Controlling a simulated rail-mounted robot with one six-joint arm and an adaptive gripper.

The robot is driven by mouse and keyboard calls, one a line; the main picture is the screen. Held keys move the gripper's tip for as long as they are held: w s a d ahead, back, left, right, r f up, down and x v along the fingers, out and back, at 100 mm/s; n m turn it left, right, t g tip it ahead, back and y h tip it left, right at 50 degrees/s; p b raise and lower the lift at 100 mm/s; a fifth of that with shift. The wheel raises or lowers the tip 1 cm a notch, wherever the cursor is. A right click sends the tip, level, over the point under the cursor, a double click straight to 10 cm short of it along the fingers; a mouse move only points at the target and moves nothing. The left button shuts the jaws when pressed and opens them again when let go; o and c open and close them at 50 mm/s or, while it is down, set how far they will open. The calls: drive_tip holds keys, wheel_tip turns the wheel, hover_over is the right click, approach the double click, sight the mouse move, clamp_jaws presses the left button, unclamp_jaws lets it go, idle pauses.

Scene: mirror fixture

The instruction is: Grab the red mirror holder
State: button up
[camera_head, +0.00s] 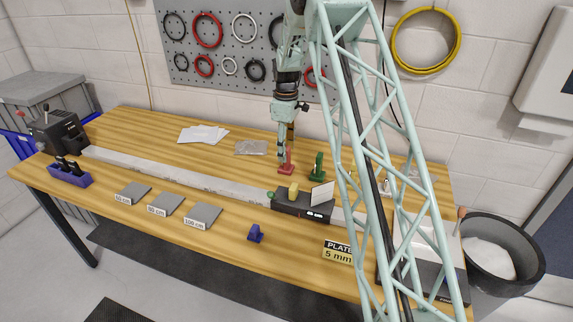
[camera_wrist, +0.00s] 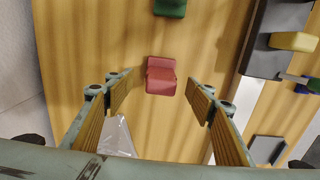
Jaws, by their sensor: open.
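The red mirror holder (camera_head: 286,167) stands on the wooden table, left of the green holder (camera_head: 318,166). In the wrist view the red holder (camera_wrist: 161,76) shows from above, between the tips of my open fingers, with a gap on both sides. My gripper (camera_head: 287,147) is open and empty, close above the red holder in the head view; it also shows in the wrist view (camera_wrist: 162,84). I cannot tell how much height separates the fingertips from the holder. Part of the green holder (camera_wrist: 170,7) shows at the top edge of the wrist view.
A dark carriage (camera_head: 303,205) with a yellow block and white card sits on the long rail (camera_head: 180,176) in front. A plastic bag (camera_head: 251,147) and papers (camera_head: 203,134) lie behind to the left. A blue holder (camera_head: 255,233) stands near the front edge.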

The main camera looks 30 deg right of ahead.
sight(287, 163)
drive_tip(key=shift+f, duration=1.05)
drive_tip(key=shift+s+f, duration=0.1)
drive_tip(key=shift+f, duration=2.5)
drive_tip(key=c, duration=1)
drive_tip(key=shift+r, duration=0.15)
drive_tip(key=shift+c, duration=0.3)
drive_tip(key=shift+r, duration=4.9)
